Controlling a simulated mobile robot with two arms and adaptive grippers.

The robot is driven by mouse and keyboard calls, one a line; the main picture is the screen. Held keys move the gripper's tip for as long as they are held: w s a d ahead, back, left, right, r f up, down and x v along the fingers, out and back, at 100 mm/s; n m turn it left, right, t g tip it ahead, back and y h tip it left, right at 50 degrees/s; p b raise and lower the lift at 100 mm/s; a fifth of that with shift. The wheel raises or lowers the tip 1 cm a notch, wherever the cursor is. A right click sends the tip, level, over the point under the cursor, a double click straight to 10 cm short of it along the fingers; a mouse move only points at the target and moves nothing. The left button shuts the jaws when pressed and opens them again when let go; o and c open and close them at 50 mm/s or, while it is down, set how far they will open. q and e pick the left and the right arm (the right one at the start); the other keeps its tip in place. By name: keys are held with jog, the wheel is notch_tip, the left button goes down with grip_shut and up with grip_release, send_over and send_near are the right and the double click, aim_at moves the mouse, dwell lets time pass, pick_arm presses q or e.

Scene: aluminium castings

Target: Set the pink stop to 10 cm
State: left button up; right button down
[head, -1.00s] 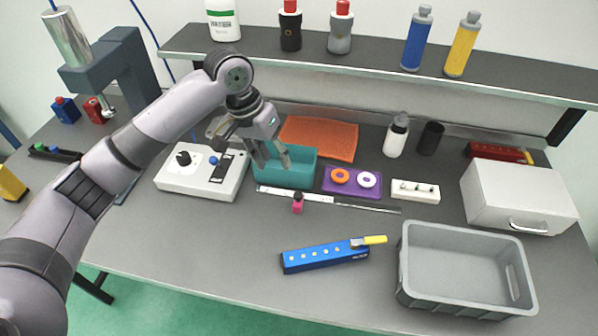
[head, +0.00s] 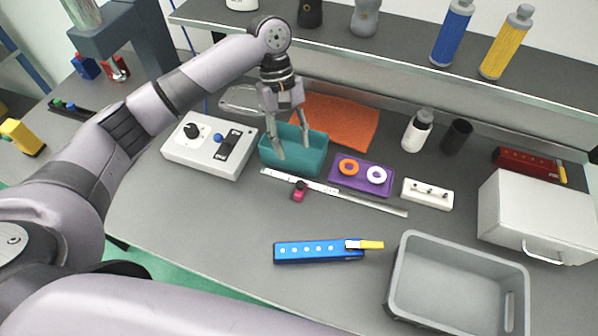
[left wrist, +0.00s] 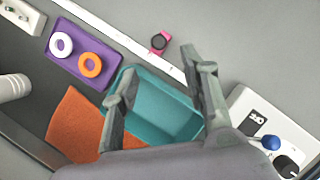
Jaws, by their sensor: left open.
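The pink stop (head: 299,191) with a dark knob sits on the white ruler rail (head: 335,192), left of the rail's middle. In the left wrist view the stop (left wrist: 159,41) shows beyond my fingertips, on the near edge of the rail (left wrist: 112,38). My left gripper (head: 293,152) is open and empty, above the teal bin (head: 312,161) behind the rail. In the left wrist view its fingers (left wrist: 160,75) straddle the bin, apart from the stop. The scale marks are too small to read. My right gripper is not in view.
A purple tray (head: 342,181) with orange and white rings lies behind the rail. A white control box (head: 178,150) stands left of the bin. A blue block (head: 290,252) and grey crate (head: 398,275) lie in front.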

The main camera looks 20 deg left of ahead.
aim_at(300, 183)
pick_arm(q)
jog(key=p+x, duration=0.1)
jog(key=x, duration=0.8)
jog(key=shift+f+p, duration=0.1)
jog(key=shift+p, duration=0.2)
jog(key=shift+s+d+f, duration=0.1)
jog(key=shift+d+f, duration=0.05)
jog(key=shift+f, duration=0.3)
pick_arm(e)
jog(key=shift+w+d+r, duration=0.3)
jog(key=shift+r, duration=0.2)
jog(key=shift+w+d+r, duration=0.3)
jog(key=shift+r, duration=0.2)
pick_arm(q)
jog(key=c, duration=0.7)
grip_shut()
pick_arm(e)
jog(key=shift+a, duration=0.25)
